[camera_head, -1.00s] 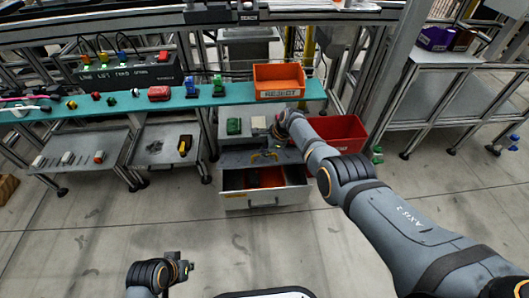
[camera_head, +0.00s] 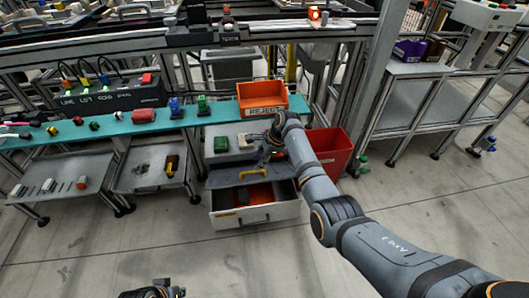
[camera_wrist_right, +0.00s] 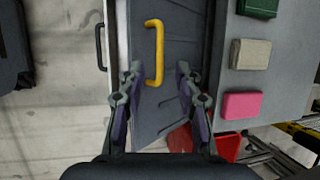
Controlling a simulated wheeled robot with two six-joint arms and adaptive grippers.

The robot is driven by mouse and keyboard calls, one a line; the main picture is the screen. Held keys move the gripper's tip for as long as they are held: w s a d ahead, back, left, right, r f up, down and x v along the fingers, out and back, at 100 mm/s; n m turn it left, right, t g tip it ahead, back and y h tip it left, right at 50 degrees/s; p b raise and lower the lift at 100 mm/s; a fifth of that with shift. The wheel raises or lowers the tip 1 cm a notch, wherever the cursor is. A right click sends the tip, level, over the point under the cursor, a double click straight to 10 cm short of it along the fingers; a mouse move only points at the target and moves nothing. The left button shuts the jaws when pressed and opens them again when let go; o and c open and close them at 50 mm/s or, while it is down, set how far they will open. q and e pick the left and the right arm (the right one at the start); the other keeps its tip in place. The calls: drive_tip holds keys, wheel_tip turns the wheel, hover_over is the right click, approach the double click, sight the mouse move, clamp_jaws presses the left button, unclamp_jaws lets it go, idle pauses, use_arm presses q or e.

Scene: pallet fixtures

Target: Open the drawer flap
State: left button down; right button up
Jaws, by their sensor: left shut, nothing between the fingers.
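The drawer (camera_head: 255,215) with a pale front is pulled out, and an orange-red item (camera_head: 260,194) shows inside it. The dark grey flap (camera_head: 226,178) lies over its rear part and carries a yellow handle (camera_head: 253,173). My right gripper (camera_head: 266,158) is just behind and right of the handle. In the right wrist view its open fingers (camera_wrist_right: 159,70) stand either side of the handle's lower end (camera_wrist_right: 154,50), empty; the gap in depth is unclear. My left gripper (camera_head: 176,291) is shut and empty at the bottom edge, far from the drawer, partly cut off.
A green block (camera_head: 221,144) and, in the wrist view, a beige block (camera_wrist_right: 250,54) and a pink block (camera_wrist_right: 241,105) sit on the cabinet top. An orange reject bin (camera_head: 262,97) stands above. A red bin (camera_head: 330,150) is at right. The floor in front is clear.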

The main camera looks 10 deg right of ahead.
drive_tip(key=v, duration=0.5)
drive_tip(key=shift+d+r, duration=0.1)
drive_tip(key=shift+r, duration=0.1)
